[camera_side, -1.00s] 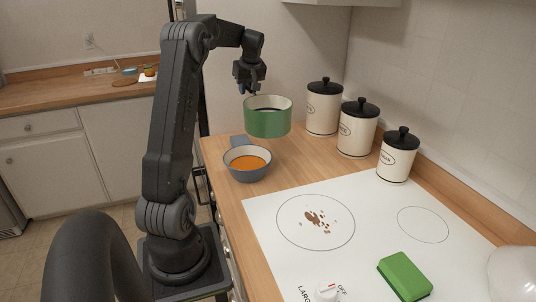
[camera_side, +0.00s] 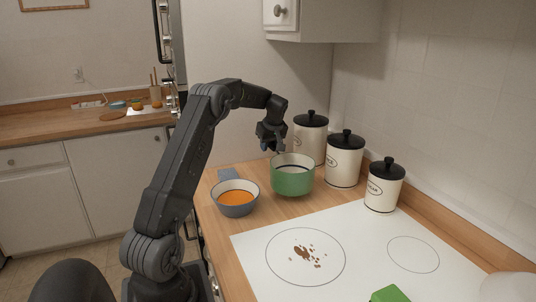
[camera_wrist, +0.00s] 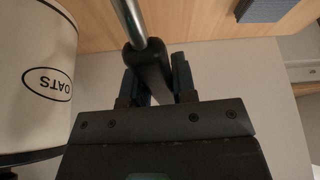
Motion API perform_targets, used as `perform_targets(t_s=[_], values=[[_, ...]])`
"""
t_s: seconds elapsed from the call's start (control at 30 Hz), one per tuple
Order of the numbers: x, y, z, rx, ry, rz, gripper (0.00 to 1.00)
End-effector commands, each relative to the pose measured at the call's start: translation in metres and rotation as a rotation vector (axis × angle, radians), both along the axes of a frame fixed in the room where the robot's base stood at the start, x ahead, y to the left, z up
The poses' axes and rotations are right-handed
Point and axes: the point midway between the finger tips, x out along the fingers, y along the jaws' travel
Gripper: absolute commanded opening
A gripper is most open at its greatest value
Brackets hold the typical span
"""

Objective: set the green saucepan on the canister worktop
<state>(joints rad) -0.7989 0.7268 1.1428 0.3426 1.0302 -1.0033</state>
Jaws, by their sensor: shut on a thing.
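The green saucepan (camera_side: 292,183) is upright, at or just above the wooden canister worktop (camera_side: 270,208), left of the canisters. I cannot tell for sure whether its base touches the wood. Its pale inside shows in the side view. My gripper (camera_side: 268,146) is above its far left side. In the wrist view my gripper (camera_wrist: 157,82) is shut on the saucepan's dark handle (camera_wrist: 147,62), whose metal rod runs up out of the frame. The saucepan's body is out of the wrist view.
A grey pan (camera_side: 236,210) of orange food stands close left of the saucepan. Cream canisters (camera_side: 343,163) with black lids stand to the right; the OATS canister (camera_wrist: 35,95) is near my gripper. The white hob (camera_side: 360,250) has brown spills and a green block (camera_side: 390,294).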

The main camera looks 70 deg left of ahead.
Motion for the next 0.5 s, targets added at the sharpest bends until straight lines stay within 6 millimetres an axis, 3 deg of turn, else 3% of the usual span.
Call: perform_targets(t_s=[0.2, 0.5], values=[[-0.001, 0.000, -0.031, -0.002, 0.002, -0.001, 0.00], [0.000, 0.000, -0.034, 0.000, -0.001, 0.000, 0.00]])
